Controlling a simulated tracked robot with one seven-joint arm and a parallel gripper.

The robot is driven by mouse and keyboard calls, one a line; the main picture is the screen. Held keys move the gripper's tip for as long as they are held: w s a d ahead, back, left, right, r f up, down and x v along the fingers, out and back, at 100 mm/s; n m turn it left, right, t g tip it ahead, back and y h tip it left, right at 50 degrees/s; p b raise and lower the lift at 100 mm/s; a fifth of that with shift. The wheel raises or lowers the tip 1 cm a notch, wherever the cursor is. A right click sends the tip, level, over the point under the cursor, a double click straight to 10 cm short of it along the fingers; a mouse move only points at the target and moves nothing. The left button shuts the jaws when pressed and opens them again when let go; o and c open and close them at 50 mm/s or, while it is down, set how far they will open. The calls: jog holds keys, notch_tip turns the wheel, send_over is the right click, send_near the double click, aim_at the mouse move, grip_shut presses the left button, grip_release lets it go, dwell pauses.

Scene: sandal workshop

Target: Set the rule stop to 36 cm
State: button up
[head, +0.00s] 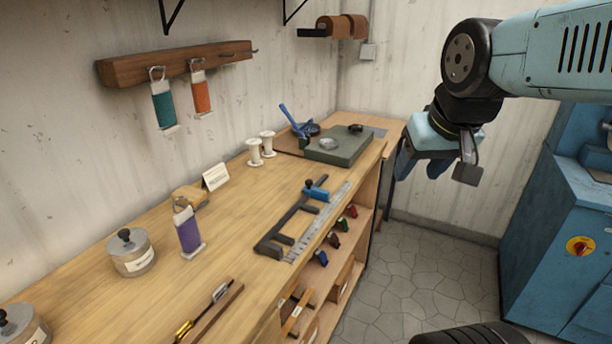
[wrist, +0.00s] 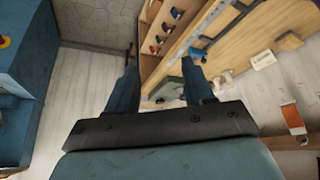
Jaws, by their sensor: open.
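A flat steel rule (head: 325,220) lies along the workbench's front part, beside a dark bracket-shaped frame (head: 290,218). A blue rule stop (head: 317,193) with a dark knob sits near the far end of the rule. The rule's numbers are too small to read. In the wrist view the blue stop (wrist: 197,53) shows small, beyond the right finger. My gripper (head: 420,172) is raised to the right of the bench, well apart from the stop. In the wrist view my gripper (wrist: 160,85) has its two fingers spread with nothing between them.
A green block (head: 340,147) stands at the bench's far end, with white spools (head: 261,148) to its left. A purple-wrapped tool (head: 188,230) and a lidded pot (head: 131,252) stand nearer. A blue cabinet (head: 565,240) is at right. Floor between is clear.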

jog(key=w+a+f+n, duration=0.1)
jog(key=w+a, duration=0.1)
jog(key=w, duration=0.5)
jog(key=w+a, duration=0.3)
jog(key=w, duration=0.5)
jog(key=n+g+y, duration=0.1)
send_near(309, 181)
jog(key=x, duration=0.8)
jog(key=shift+w+f, duration=0.1)
jog(key=shift+w, duration=0.05)
jog(key=shift+c, duration=0.3)
grip_shut()
